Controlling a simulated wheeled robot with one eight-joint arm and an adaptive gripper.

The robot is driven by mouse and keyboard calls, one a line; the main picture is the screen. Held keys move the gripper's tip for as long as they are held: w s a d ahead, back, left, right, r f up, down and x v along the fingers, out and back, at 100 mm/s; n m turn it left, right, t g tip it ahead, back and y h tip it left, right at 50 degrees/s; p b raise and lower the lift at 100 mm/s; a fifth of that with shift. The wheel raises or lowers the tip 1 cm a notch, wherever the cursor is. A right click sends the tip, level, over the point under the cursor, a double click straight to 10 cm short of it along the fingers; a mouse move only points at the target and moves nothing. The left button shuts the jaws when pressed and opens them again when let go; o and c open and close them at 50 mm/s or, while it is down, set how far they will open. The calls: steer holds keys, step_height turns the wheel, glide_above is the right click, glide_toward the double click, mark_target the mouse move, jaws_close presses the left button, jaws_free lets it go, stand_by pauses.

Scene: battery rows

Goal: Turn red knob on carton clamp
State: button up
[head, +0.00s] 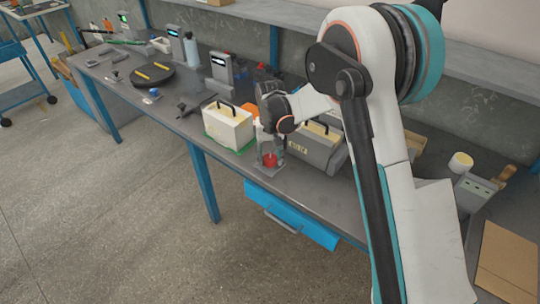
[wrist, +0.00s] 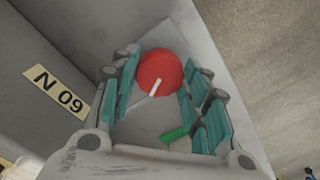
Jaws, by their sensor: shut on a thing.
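The red knob (wrist: 158,72) is round with a white line on its top, and it sits on a grey plate. In the head view the red knob (head: 270,160) shows near the bench's front edge, below my gripper (head: 268,142). In the wrist view my gripper (wrist: 165,95) has its teal-padded fingers on both sides of the knob, closed against it. The knob's far side and its lower part are hidden. Which part is the carton clamp itself is hard to tell; the grey plate (wrist: 215,50) under the knob appears to be its base.
A grey box (head: 318,150) with black handles stands right of the knob. Its label (wrist: 57,93) reads N 09 in the wrist view. A cream box (head: 228,126) on a green mat stands to the left. A blue drawer (head: 290,214) hangs below the bench edge.

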steer(key=m, duration=0.4)
steer(key=shift+m, duration=0.3)
steer(key=m, duration=0.4)
steer(key=shift+m, duration=0.3)
steer(key=m, duration=0.4)
steer(key=shift+w, duration=0.1)
steer(key=shift+m, duration=2.2)
steer(key=o, duration=1)
steer(key=shift+o, duration=0.2)
steer(key=shift+r, duration=0.1)
